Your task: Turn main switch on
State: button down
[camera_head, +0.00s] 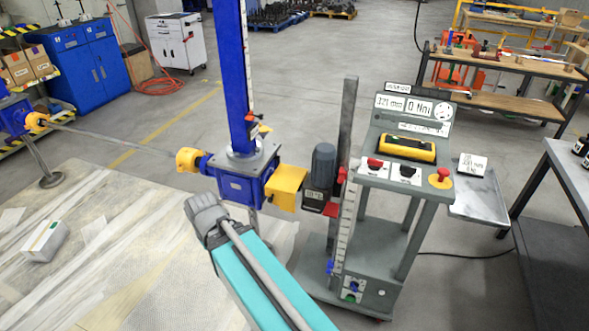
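A grey control trolley (417,206) stands right of centre. Its sloped top carries a red knob switch (375,163) on a white plate, a black knob switch (407,171) on a white plate, and a red mushroom button on a yellow base (440,178). Lower down, a small box (352,287) has a blue and a green control. I cannot read which one is labelled as the main switch, nor tell its position. A teal and grey part of my own body reaches up from the bottom centre, left of the trolley. No gripper fingers show.
A blue screw jack (241,180) with a tall blue column stands left of the trolley, linked by yellow guards and a motor (322,166). A yellow handheld device (407,147) lies on the panel. A side shelf (478,197) juts right. A table edge stands far right.

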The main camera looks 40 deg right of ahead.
aim_at(374, 164)
jog(key=z, duration=1.75)
